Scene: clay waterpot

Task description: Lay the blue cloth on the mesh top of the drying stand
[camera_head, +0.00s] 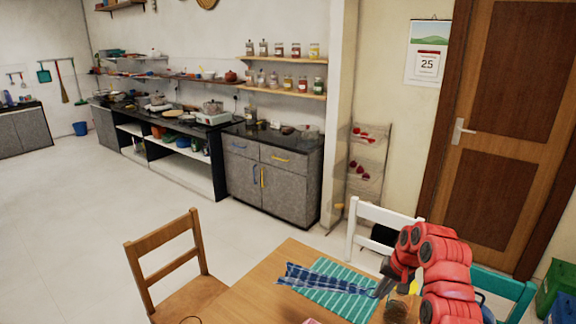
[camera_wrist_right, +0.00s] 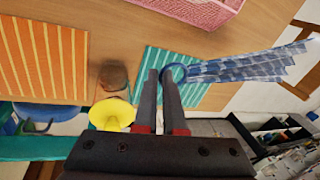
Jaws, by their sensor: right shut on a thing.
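A blue checked cloth (camera_head: 322,280) stretches out over the wooden table in the head view. It also shows in the right wrist view (camera_wrist_right: 240,68), fanning out to the right from my fingertips. My right gripper (camera_head: 384,287), on a red arm from the lower right, is shut on one end of the cloth. Its dark fingers (camera_wrist_right: 167,75) show close together in the wrist view. A slim rack (camera_head: 366,165) with red things on its tiers stands by the wall left of the door; it looks like the drying stand. Its top is hard to make out. My left gripper is out of view.
A teal striped mat (camera_head: 335,295) lies under the cloth. A brown jar (camera_wrist_right: 113,77), a yellow object (camera_wrist_right: 112,115), an orange mat (camera_wrist_right: 40,60) and a pink basket (camera_wrist_right: 195,8) are close by. A white chair (camera_head: 382,217) stands between table and rack. Open floor lies left.

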